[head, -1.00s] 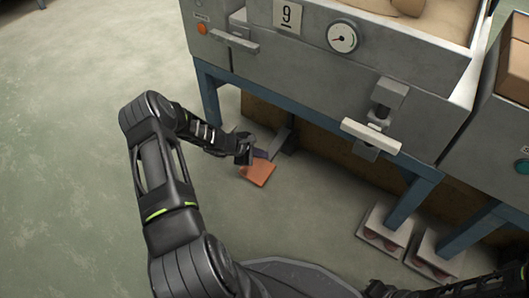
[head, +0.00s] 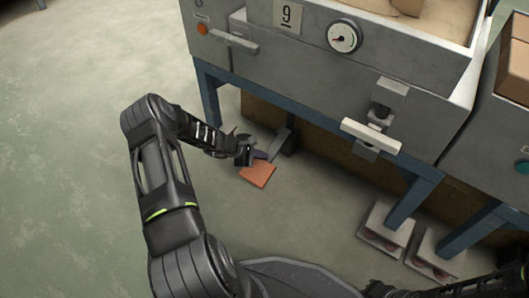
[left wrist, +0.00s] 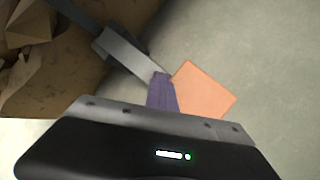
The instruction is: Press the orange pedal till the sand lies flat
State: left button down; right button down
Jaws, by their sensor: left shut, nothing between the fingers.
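The orange pedal (head: 258,174) is a flat plate low at the floor, on a grey lever coming out from under the machine. It also shows in the left wrist view (left wrist: 204,91). My left gripper (head: 254,154) is shut and empty, at the pedal's rear edge near the lever. In the left wrist view its purple fingertips (left wrist: 162,92) reach the pedal's left corner; I cannot tell whether they press on it. My right gripper is not in view.
The grey machine (head: 290,60) stands on blue legs, with a dial gauge (head: 344,36), a pale handle (head: 371,135) and a side handle (head: 233,42). Two pale foot plates (head: 388,230) are at the right legs. The floor at left is clear.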

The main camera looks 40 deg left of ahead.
pick_arm(q)
jog(key=shift+s+f, duration=0.25)
jog(key=shift+s, duration=0.1)
jog(key=shift+r+p, duration=2.05)
jog(key=shift+r, duration=0.65)
jog(key=shift+w+r, duration=0.15)
jog(key=shift+r, duration=0.15)
jog(key=shift+w, duration=0.1)
jog(key=r+p, duration=0.3)
jog(key=r, duration=0.2)
jog(key=shift+w+p, duration=0.2)
jog(key=shift+p, duration=0.15)
